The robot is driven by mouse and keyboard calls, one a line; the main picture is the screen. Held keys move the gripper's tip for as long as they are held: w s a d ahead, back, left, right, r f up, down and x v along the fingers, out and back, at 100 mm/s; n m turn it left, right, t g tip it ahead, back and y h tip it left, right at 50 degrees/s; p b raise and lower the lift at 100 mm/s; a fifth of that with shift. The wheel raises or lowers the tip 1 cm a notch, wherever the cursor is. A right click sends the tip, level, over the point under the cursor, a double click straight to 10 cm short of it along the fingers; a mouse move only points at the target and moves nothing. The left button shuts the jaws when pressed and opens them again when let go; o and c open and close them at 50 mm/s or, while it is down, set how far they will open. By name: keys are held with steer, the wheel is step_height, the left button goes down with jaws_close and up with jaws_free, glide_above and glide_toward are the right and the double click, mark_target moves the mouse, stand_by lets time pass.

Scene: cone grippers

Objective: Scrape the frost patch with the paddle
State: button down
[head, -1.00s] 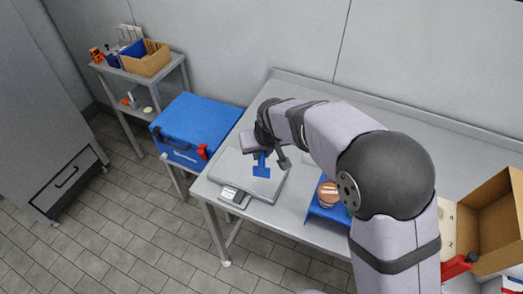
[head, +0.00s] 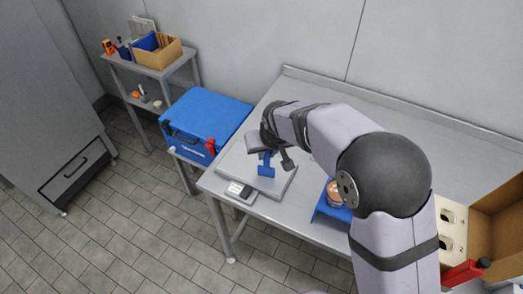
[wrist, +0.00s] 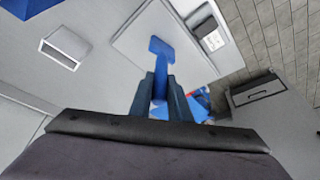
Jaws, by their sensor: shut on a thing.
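My gripper (wrist: 160,88) is shut on the blue paddle (wrist: 161,47). The paddle's flat head points away from the fingers in the wrist view. In the head view the paddle (head: 266,168) hangs over the plate of a grey scale (head: 262,189) at the table's left end. I cannot tell whether it touches the plate. I cannot make out a frost patch in either view.
A blue cool box (head: 207,113) with red and dark latches stands left of the table (head: 330,105). A shelf (head: 160,75) holds a cardboard bin. A round tub (head: 338,190) sits by a blue stand near my arm. An open carton (head: 497,225) is at right.

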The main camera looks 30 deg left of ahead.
steer(key=shift+d+f, duration=0.1)
steer(key=shift+d, duration=0.4)
steer(key=shift+d+r, duration=0.15)
steer(key=shift+r, duration=0.25)
step_height(320, 180, up, 2)
steer(key=shift+p, duration=0.65)
step_height(320, 180, up, 6)
steer(key=p, duration=0.4)
steer(key=shift+f, duration=0.25)
